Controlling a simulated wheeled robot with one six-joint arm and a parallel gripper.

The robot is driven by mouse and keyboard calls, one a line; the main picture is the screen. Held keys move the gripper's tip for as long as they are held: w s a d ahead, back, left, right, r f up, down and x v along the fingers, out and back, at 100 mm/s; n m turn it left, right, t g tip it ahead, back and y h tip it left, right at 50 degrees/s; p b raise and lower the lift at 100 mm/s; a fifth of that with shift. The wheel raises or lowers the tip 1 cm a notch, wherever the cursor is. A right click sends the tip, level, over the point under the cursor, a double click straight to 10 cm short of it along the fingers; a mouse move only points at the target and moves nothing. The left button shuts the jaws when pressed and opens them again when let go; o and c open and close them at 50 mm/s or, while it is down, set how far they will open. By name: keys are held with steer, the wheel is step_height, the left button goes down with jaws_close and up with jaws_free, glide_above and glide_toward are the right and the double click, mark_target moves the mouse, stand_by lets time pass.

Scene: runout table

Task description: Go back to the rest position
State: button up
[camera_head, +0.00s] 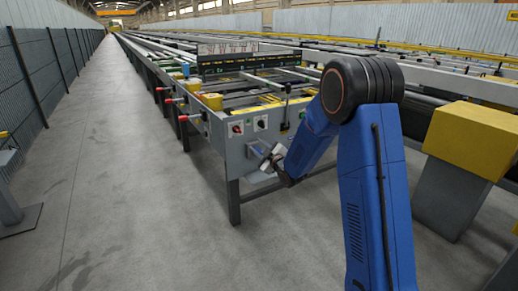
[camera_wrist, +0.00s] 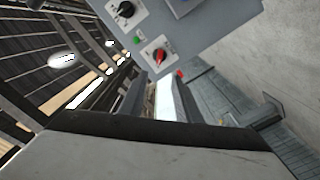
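My gripper (camera_head: 270,158) is at the end of my blue arm, in front of the near end of the runout table (camera_head: 215,128). In the wrist view its two grey fingers stand apart with a gap between them (camera_wrist: 164,100), and nothing shows held there. The grey control panel (camera_wrist: 190,25) of the table fills the top of the wrist view, close to the fingers. It carries a black knob (camera_wrist: 126,9), a red knob (camera_wrist: 159,55) and a green button (camera_wrist: 137,39). I cannot tell whether the gripper touches the panel.
A yellow-topped block (camera_head: 472,137) stands to the right of my arm. A fence (camera_head: 40,70) runs along the left. The grey floor (camera_head: 100,160) between fence and table is clear. Red handles (camera_head: 183,118) stick out from the table's left side.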

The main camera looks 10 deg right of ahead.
steer(key=shift+s+d, duration=0.1)
steer(key=shift+s, duration=0.1)
steer(key=s+d+r+m+g+h, duration=0.2)
steer(key=s+d+r, duration=0.1)
steer(key=s, duration=0.5)
steer(key=s+d+r+m+g+h, duration=0.2)
steer(key=s+r+m, duration=0.1)
steer(key=s, duration=0.5)
steer(key=s+d+r+m+g+h, duration=0.2)
steer(key=s+d+r, duration=0.1)
steer(key=s, duration=0.5)
steer(key=s+f+m+g, duration=0.2)
steer(key=s+m+g, duration=0.1)
steer(key=s, duration=1.5)
steer(key=s+f+m+g, duration=0.2)
steer(key=s+g, duration=0.1)
steer(key=s, duration=1.5)
steer(key=shift+m, duration=0.4)
